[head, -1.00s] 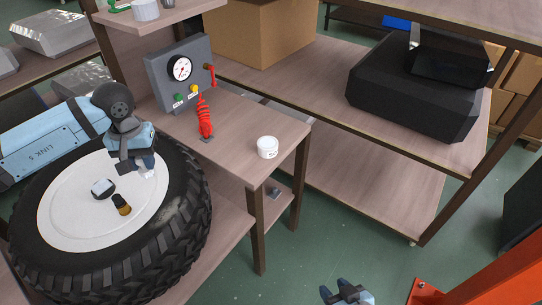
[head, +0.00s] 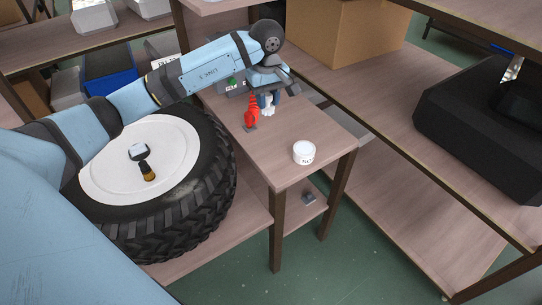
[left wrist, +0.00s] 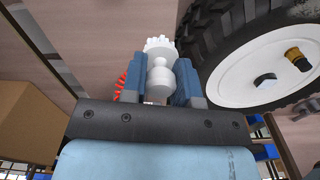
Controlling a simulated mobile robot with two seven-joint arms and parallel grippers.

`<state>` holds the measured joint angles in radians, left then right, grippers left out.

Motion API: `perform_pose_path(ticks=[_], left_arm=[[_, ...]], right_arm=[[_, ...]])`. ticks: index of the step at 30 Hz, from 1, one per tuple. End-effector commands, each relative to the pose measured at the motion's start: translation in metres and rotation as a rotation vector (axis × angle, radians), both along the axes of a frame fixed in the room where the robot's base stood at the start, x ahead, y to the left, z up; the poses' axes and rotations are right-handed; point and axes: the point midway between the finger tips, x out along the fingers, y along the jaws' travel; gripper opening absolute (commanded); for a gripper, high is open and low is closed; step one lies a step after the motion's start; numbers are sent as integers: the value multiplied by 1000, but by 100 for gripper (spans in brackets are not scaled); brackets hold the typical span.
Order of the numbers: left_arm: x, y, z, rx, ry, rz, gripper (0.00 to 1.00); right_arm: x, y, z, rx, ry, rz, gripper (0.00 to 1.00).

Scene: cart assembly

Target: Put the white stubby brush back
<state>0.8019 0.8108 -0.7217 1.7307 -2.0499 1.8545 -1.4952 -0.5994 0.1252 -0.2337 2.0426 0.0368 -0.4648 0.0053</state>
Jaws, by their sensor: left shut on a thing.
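The white stubby brush (left wrist: 160,70) is gripped between the two blue fingers of my left gripper (left wrist: 159,82) in the left wrist view. Its toothed white end sticks out past the fingertips. In the head view my left gripper (head: 268,100) is over the small wooden table (head: 292,118), beside the red coiled hose (head: 251,113) and behind the white tub (head: 304,152). Only a little white of the brush shows below the fingers there. I cannot tell whether the brush touches the tabletop. My right gripper is out of view.
The tyre with a white hub (head: 190,170) lies left of the table, with a dark-and-amber item (head: 147,171) on the hub. My left arm partly hides the gauge box (head: 232,84).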

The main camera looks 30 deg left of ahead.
Motion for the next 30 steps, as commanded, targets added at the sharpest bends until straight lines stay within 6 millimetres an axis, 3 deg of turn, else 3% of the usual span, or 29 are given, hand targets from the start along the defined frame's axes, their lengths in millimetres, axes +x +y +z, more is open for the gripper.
perform_pose_path(ticks=[15,25,30], left_arm=[[-1,-1,-129,-2,5,5,6],[-1,-1,-159,-2,2,2,6],[-1,-1,-185,-3,3,3,6]], right_arm=[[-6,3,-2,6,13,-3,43],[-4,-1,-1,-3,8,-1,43],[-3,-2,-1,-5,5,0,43]])
